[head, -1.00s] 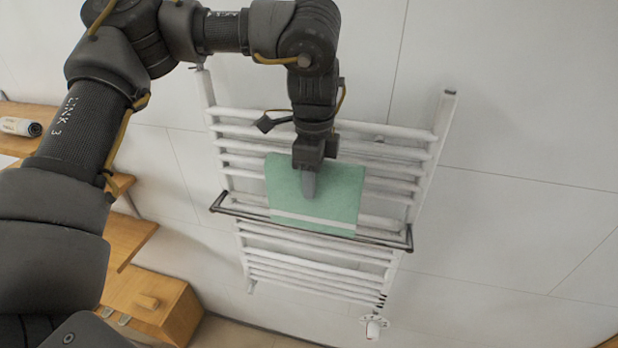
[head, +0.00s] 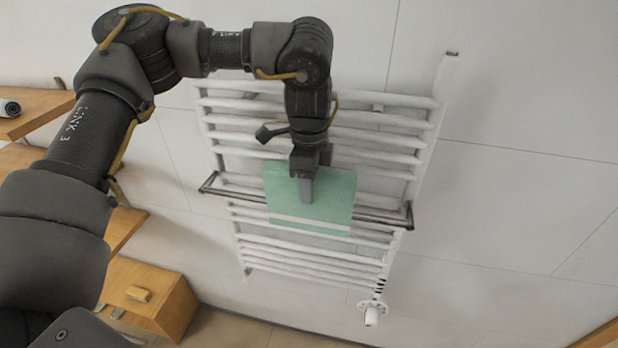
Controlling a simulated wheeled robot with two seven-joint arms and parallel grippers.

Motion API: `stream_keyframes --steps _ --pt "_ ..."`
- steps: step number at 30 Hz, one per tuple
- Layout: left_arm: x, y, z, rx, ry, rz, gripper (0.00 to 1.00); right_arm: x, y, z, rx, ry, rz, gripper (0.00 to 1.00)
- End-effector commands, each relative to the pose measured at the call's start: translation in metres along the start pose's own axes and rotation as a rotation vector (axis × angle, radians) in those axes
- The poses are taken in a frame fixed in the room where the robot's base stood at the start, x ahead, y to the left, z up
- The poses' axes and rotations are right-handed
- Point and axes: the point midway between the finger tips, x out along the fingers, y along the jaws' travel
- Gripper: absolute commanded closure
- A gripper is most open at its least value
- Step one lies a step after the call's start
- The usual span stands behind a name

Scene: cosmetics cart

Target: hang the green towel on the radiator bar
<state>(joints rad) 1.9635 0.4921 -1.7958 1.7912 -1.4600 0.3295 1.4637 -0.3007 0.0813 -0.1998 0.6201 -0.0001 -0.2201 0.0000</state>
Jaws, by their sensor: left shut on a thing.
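The green towel (head: 335,190), with a pale stripe near its lower edge, hangs spread out in front of the white radiator (head: 300,266). My left gripper (head: 306,190) is shut on its upper middle part. The dark radiator bar (head: 385,217) runs across the radiator's front. Its middle stretch is hidden behind the towel, and its ends show on both sides. The towel's lower edge is below the bar in the picture. I cannot tell whether the towel touches the bar. My right gripper is not in view.
Wooden shelves (head: 122,228) and a wooden box unit (head: 150,300) stand at the left, with a rolled item (head: 9,108) on the upper shelf. A white valve (head: 371,312) sits below the radiator. The wall to the right is clear.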

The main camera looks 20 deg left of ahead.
Motion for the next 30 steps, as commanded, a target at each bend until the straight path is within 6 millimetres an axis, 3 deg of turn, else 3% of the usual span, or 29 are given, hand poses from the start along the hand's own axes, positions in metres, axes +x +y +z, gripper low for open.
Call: stream_keyframes --steps 18,30 --pt "0.069 0.000 0.000 -0.001 0.000 0.000 0.83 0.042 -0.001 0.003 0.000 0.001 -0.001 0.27" --pt "0.089 0.000 0.000 0.000 0.001 -0.001 0.83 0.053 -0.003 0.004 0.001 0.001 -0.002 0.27"
